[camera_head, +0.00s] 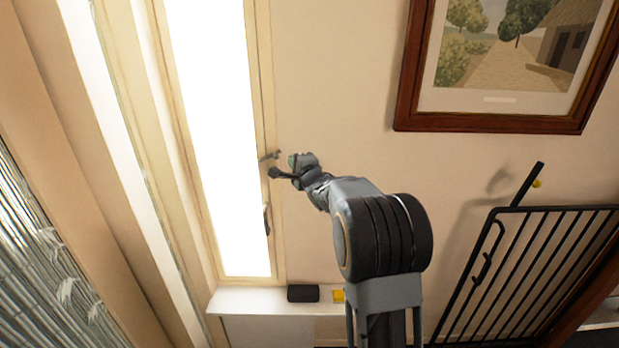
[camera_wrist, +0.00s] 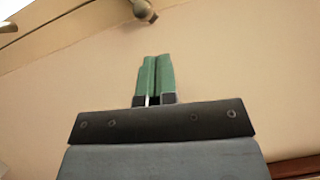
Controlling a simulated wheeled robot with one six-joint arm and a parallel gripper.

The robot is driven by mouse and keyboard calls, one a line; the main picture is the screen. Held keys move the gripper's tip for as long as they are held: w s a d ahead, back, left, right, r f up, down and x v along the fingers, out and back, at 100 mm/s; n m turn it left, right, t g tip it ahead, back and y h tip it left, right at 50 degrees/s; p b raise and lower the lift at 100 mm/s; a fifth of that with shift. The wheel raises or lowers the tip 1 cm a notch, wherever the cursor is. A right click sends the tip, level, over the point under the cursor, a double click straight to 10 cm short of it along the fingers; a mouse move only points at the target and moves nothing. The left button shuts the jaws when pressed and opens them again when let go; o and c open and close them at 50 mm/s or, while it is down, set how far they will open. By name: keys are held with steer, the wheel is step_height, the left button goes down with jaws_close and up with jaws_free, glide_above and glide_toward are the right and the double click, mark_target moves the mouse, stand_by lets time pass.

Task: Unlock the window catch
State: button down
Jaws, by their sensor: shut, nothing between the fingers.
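The window (camera_head: 215,130) is a tall, bright pane in a cream frame. A small metal lever, which looks like the catch (camera_head: 269,156), sits on its right frame. At the top of the wrist view, a rounded metal fitting (camera_wrist: 145,9) on the frame edge appears to be part of it. My gripper (camera_head: 291,160) is just right of the lever in the head view. In the wrist view its green fingers (camera_wrist: 155,58) are together and empty, pointing at bare wall below the fitting, with a visible gap. Contact is not visible.
A slim handle (camera_head: 266,219) is lower on the window frame. A white sill (camera_head: 250,298) holds a black box (camera_head: 303,293) and a small yellow item (camera_head: 338,296). A framed picture (camera_head: 408,85) hangs at right above a black metal gate (camera_head: 540,210). Bare wall lies between.

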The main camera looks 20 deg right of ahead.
steer(key=s+f+b, duration=0.1)
steer(key=s+b, duration=0.1)
steer(key=s, duration=0.7)
steer(key=shift+s+a, duration=0.15)
steer(key=shift+s, duration=0.2)
steer(key=s+a+f+n+g, duration=0.4)
steer(key=s+n, duration=0.2)
steer(key=s, duration=0.2)
steer(key=s+a+f+n+g, duration=0.4)
steer(key=s+n+g, duration=0.1)
steer(key=s, duration=0.4)
steer(key=s+a+f+n+g, duration=0.4)
steer(key=s+n+g, duration=0.1)
steer(key=s+n, duration=0.3)
steer(key=shift+s+a+f, duration=0.15)
steer(key=shift+s+a, duration=0.05)
steer(key=shift+s, duration=0.55)
